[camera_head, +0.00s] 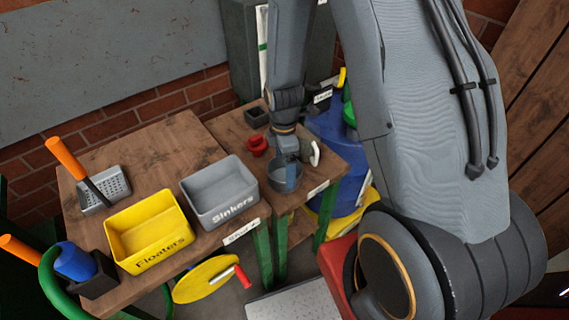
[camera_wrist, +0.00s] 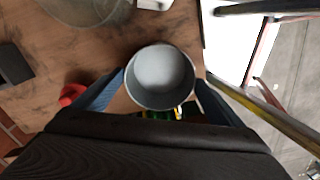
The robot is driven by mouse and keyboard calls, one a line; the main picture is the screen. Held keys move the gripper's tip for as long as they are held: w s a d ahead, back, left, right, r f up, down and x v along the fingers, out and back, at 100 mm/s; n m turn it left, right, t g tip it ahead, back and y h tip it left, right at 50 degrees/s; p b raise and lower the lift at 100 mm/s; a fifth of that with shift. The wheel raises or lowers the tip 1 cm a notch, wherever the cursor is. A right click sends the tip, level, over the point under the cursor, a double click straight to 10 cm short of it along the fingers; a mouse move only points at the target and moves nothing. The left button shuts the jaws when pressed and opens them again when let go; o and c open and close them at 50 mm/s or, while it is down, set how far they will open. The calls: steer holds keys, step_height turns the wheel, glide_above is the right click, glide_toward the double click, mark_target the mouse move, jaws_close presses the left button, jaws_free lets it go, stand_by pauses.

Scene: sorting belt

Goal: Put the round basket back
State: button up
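The round basket appears as a grey, open-topped round container (camera_wrist: 160,75), seen from above in the wrist view. The blue fingers of my gripper (camera_wrist: 160,82) lie against its left and right sides, and it looks gripped between them. In the head view my gripper (camera_head: 287,178) points down over the front of the right wooden table (camera_head: 236,131), with the grey round basket (camera_head: 279,184) at its fingertips. Whether its bottom touches the table is unclear. A larger translucent round vessel (camera_wrist: 88,8) is cut off at the top of the wrist view.
A red cup (camera_head: 257,145), a small black box (camera_head: 257,117) and a white item (camera_head: 315,153) stand close to my gripper. A blue barrel (camera_head: 343,135) stands right.

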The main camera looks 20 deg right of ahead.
mark_target(284, 180)
steer(key=shift+o, duration=0.5)
step_height(284, 180, up, 12)
steer(key=b, duration=0.3)
steer(key=s+r+m+t, duration=0.1)
steer(key=s+m, duration=0.3)
steer(key=m, duration=0.4)
steer(key=s+r+m, duration=0.4)
steer(key=s+m, duration=0.1)
steer(key=m, duration=0.4)
steer(key=shift+s+r+t, duration=0.15)
steer(key=shift+s+t, duration=0.1)
steer(key=shift+t, duration=0.15)
steer(key=shift+f+b, duration=0.8)
steer(key=shift+f, duration=0.1)
